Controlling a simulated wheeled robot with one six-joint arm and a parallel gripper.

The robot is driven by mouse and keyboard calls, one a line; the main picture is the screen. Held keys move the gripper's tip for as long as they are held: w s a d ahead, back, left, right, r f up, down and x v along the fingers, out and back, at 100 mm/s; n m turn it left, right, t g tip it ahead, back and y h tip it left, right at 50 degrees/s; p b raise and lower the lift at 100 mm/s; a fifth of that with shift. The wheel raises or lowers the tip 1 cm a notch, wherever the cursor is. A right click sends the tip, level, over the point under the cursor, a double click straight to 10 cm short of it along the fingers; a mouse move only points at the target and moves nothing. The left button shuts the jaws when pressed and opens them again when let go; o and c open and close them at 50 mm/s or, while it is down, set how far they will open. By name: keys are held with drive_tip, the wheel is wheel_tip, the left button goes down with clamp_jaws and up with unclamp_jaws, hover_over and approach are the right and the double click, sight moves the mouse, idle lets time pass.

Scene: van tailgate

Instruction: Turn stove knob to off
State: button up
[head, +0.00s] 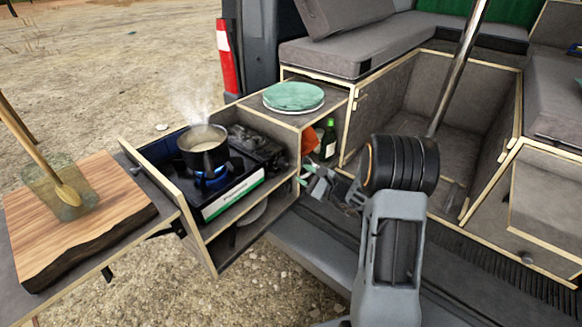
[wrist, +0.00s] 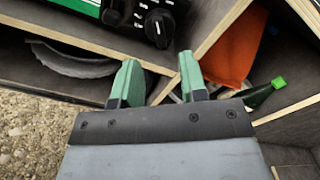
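The portable gas stove (head: 232,198) sits in the pulled-out drawer in the head view, with blue flame (head: 210,182) under a steaming pot (head: 204,158). Its black knob (wrist: 159,22) with a white mark shows at the top of the wrist view, on the stove's front (wrist: 133,12). The knob is too small to make out in the head view. My gripper (head: 318,186) is just right of the stove's right end. In the wrist view my gripper (wrist: 159,68) is open, its two green fingertips apart and empty, pointing toward the knob without touching it.
A wooden partition edge (wrist: 218,30) runs close to the right fingertip. Beyond it are an orange cloth (wrist: 237,52) and a green bottle (head: 328,138). A plate (wrist: 72,62) lies on the shelf below the stove. A cutting board (head: 75,215) stands at left.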

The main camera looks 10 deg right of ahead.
sight(288, 165)
drive_tip(key=shift+x, duration=3.1)
clamp_jaws()
